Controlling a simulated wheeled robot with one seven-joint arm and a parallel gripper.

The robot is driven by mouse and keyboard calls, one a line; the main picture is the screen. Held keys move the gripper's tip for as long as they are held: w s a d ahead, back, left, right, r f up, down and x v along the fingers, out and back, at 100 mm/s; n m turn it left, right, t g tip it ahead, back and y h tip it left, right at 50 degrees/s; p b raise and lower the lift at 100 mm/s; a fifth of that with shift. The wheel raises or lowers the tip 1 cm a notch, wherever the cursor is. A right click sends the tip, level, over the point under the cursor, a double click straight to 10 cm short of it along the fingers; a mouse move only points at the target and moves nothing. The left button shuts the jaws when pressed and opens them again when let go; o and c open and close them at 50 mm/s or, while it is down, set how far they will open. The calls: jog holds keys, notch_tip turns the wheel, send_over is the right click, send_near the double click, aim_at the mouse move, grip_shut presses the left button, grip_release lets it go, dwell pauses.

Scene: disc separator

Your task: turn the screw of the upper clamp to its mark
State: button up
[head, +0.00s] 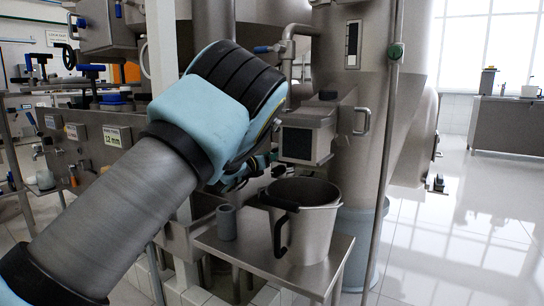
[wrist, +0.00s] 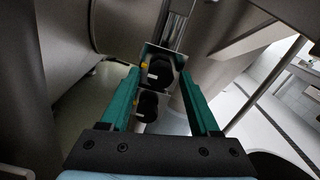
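In the wrist view two black screw knobs sit one above the other on a pale metal bracket, each with a small yellow mark and a white patch. The upper knob (wrist: 160,74) lies between the tips of my gripper (wrist: 158,78), and the lower knob (wrist: 148,106) shows nearer the palm. My gripper's green fingers are spread on either side, with visible gaps to the knobs. I cannot tell how far the knobs lie beyond the fingertips. I cannot tell whether a yellow mark is the screw's target mark. In the head view my arm hides the fingers and knobs.
In the head view a steel bucket (head: 318,224) and a small grey cup (head: 226,223) stand on a metal side table (head: 290,272). A steel column with a boxy outlet (head: 305,138) rises behind them. Open tiled floor (head: 455,240) lies to the right.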

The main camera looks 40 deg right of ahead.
jog(key=shift+o, duration=0.4)
jog(key=p+v, duration=0.2)
jog(key=v, duration=0.8)
jog(key=shift+a, duration=0.35)
jog(key=shift+s, duration=0.1)
